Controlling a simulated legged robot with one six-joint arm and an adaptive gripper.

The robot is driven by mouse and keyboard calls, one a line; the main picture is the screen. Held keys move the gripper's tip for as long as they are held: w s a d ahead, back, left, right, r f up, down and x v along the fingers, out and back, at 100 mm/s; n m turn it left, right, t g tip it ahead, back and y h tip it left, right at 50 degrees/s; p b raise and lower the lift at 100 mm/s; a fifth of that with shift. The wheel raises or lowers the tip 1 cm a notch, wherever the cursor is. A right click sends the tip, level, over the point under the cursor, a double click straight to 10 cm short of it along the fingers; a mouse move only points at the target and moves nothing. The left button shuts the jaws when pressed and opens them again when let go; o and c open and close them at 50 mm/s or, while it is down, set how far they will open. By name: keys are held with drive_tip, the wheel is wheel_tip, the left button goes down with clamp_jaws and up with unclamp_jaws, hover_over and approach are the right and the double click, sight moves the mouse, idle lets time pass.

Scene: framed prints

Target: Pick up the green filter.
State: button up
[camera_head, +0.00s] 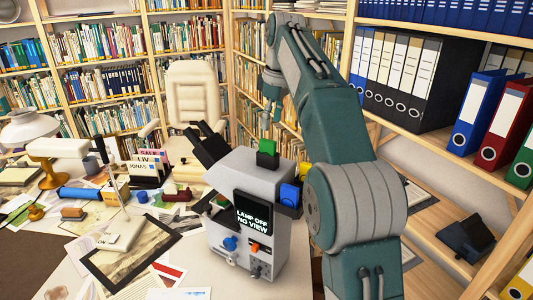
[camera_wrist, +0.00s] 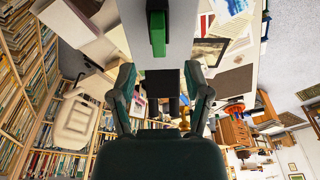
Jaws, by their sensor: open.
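The green filter (camera_head: 267,152) is a small green block standing on top of a grey and white microscope (camera_head: 240,215). In the wrist view the green filter (camera_wrist: 158,36) shows near the top centre, on the pale housing. My gripper (camera_wrist: 160,70) is open and empty, its two fingers spread wide. The filter lies beyond the fingertips, roughly in line with the gap between them, and is not touched. In the head view my gripper is small and partly behind my arm, above and behind the microscope.
A blue block (camera_head: 289,194) and a yellow block (camera_head: 305,171) sit at the microscope's right side. Its screen (camera_head: 252,219) reads "LAMP OFF NO VIEW". Papers, a dark-framed print (camera_head: 130,252) and a lamp (camera_head: 58,150) crowd the left desk. Shelved binders (camera_head: 415,75) stand right.

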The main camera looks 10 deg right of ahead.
sight(268, 140)
drive_tip(key=shift+w+d+f, duration=0.1)
drive_tip(key=shift+f, duration=0.75)
drive_tip(key=shift+w+a+f, duration=0.15)
drive_tip(key=shift+f, duration=0.75)
drive_tip(key=shift+w+a+f, duration=0.1)
drive_tip(key=shift+a+f, duration=0.1)
drive_tip(key=shift+f, duration=0.7)
drive_tip(key=shift+w+a+f, duration=0.15)
drive_tip(key=shift+f, duration=0.75)
clamp_jaws()
